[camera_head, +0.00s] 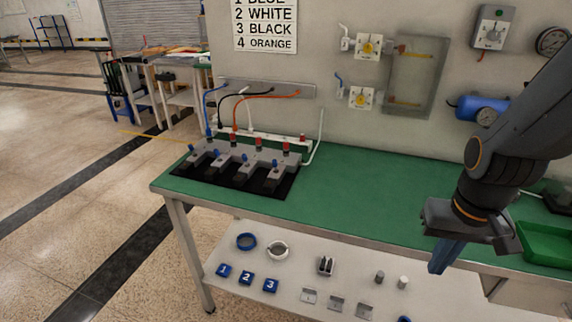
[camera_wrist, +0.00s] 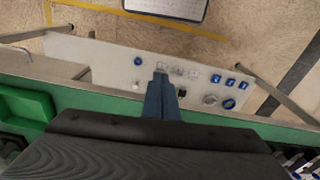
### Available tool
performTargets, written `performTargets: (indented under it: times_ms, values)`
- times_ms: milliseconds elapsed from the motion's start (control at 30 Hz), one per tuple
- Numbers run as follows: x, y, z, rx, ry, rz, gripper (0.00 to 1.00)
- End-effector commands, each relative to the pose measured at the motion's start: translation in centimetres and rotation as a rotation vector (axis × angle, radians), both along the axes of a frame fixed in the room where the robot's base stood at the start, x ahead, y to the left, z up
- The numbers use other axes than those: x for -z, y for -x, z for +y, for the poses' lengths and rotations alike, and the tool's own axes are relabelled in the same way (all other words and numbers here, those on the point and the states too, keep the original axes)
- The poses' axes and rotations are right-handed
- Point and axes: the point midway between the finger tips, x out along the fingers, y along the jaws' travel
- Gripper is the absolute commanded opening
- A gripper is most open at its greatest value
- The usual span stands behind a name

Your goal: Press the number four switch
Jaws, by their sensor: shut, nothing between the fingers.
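Several grey switch units (camera_head: 235,160) stand in a row on a black mat (camera_head: 212,178) at the left end of the green bench. They carry blue and red parts on top. A wall sign (camera_head: 266,25) reads 3 BLACK and 4 ORANGE on its lower lines. No number shows on the units. My gripper (camera_head: 437,268) is shut and empty, pointing down at the bench's front edge, far right of the switches. In the wrist view its blue fingers (camera_wrist: 161,84) are over the lower shelf.
The green bench top (camera_head: 370,185) is clear between the switches and my arm. A green tray (camera_head: 548,243) sits at right. The lower shelf (camera_head: 225,255) holds blue number tiles (camera_head: 245,278), rings and small metal parts. Valves and a blue tank (camera_head: 480,109) are on the wall.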

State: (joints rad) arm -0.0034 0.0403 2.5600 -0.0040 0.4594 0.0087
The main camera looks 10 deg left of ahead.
Motion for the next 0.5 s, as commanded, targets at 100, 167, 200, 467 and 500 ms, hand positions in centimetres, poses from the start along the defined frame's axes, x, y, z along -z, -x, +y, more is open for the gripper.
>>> performTargets:
  times_ms: [100, 167, 200, 467, 500]
  values:
    - [0.6, -1.8, 0.3, 0.041, 0.005, -0.061, 0.00]
    - [1.0, -3.6, 0.8, 0.087, -0.001, -0.122, 0.00]
    - [1.2, -5.0, 1.4, 0.122, -0.013, -0.174, 0.00]
    - [1.1, -14.5, 10.3, 0.369, -0.344, -0.504, 0.00]
    - [0.8, -15.4, 12.3, 0.402, -0.427, -0.528, 0.00]
